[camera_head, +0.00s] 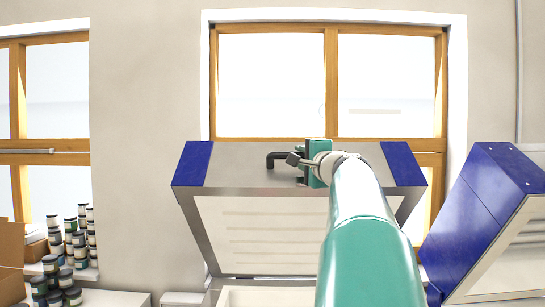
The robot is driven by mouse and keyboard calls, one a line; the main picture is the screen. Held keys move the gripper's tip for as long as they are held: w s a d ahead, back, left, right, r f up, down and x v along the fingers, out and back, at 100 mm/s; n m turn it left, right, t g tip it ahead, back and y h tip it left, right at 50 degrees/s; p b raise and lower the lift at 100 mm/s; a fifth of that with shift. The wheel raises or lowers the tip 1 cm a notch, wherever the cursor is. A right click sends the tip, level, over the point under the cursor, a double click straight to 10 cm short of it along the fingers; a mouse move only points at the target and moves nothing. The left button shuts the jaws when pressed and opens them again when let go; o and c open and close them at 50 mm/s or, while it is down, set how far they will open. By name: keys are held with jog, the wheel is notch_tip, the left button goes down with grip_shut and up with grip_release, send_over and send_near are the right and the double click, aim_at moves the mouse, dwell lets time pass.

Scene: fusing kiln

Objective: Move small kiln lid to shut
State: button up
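The kiln lid (275,203) in the middle stands raised, its pale ridged inner face towards me. It has a metal frame with blue corners. A dark bar handle (272,157) sticks out near the top middle of its front edge. My gripper (294,160) is at the right end of this handle, at the lid's upper edge. The arm reaches up from below and hides the lid's right part. The fingers are small and partly hidden, so I cannot tell whether they are open or closed on the handle. The pale kiln body (265,298) shows just below the lid.
A second kiln lid (480,215), blue-sided, stands tilted open close by on the right. Several stacked jars (72,250) and a cardboard box (10,255) are at the lower left. A wood-framed window (328,80) and wall are behind.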

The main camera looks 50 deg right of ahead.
jog(key=shift+x, duration=1.3)
grip_shut()
jog(key=shift+f, duration=0.15)
